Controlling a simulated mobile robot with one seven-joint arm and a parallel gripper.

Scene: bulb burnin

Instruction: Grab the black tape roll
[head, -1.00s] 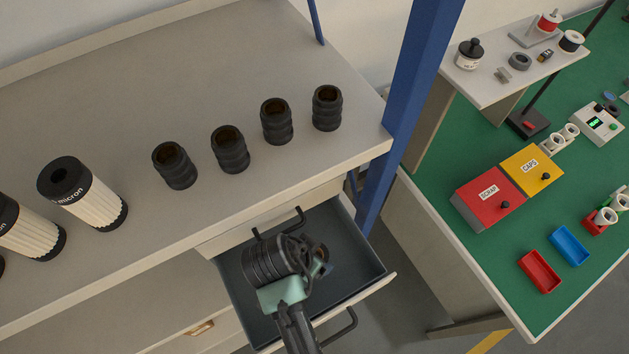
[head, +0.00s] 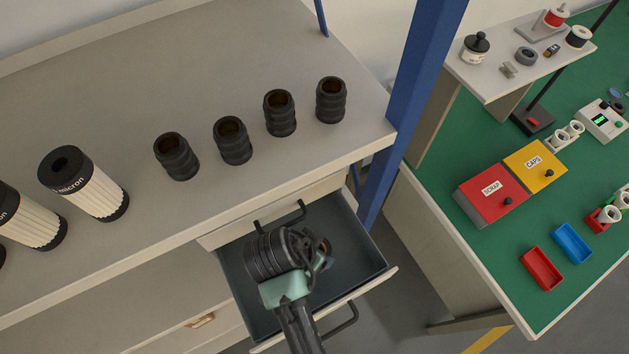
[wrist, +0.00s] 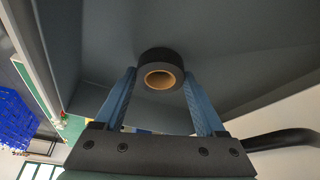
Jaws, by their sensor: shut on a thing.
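The black tape roll (wrist: 160,54) with its tan cardboard core shows in the wrist view, between the two blue fingers of my gripper (wrist: 159,74). The fingers are shut on it, one on each side. In the head view my gripper (head: 325,254) reaches into the open drawer (head: 352,242) below the grey counter. My own wrist covers most of the fingers there, and I cannot make out the roll in that view.
The drawer's walls, its front handle (head: 342,318) and the counter edge lie close around my arm. Several black ribbed sleeves (head: 232,142) and pleated filters (head: 85,185) stand on the counter. A blue post (head: 402,120) rises at its right corner. A green bench (head: 445,205) stands to the right.

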